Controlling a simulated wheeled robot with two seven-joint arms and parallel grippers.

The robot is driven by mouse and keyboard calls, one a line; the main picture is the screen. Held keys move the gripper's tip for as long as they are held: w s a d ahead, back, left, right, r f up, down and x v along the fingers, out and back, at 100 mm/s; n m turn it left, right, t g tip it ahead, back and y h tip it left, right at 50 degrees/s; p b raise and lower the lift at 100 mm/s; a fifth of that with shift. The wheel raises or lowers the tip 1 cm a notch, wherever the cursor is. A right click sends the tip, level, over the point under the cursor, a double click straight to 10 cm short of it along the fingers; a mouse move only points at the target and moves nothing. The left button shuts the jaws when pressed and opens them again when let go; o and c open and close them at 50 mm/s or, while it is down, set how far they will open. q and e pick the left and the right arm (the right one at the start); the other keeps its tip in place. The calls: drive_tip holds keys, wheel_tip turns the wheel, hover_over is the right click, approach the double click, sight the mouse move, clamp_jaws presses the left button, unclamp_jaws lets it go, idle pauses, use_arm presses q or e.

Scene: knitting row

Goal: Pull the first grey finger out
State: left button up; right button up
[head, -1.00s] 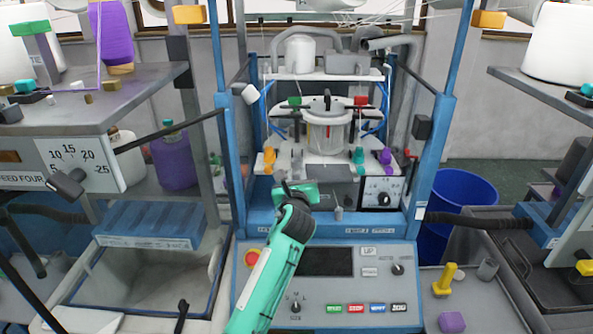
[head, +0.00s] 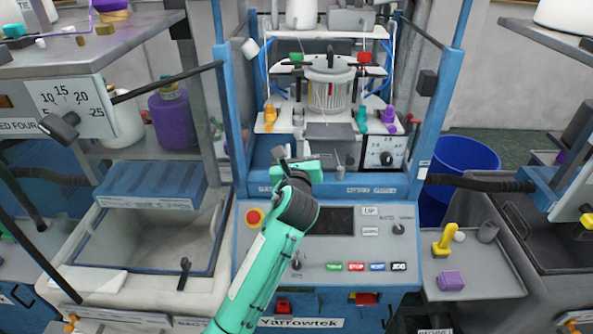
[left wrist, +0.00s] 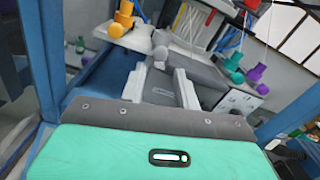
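A short grey finger with a rounded knob (head: 297,116) stands on the knitting machine's white plate, just right of the orange finger (head: 270,116). In the left wrist view a grey knob (left wrist: 160,46) lies beyond my fingertips, in line with the gap; I cannot tell if they touch. My left gripper (head: 292,156) is in front of and below the plate. In the left wrist view it (left wrist: 158,82) is open, its two pale fingers apart with nothing between them. A teal finger (head: 361,119) and a purple finger (head: 389,120) stand to the right. My right gripper is not in view.
The needle cylinder (head: 330,92) stands behind the fingers. Blue posts (head: 447,110) flank the opening. A dial box (head: 384,152) is at right. A side tray (head: 470,275) holds yellow and purple pieces.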

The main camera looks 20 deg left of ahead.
use_arm(q)
drive_tip(key=b+v, duration=0.1)
drive_tip(key=v, duration=0.5)
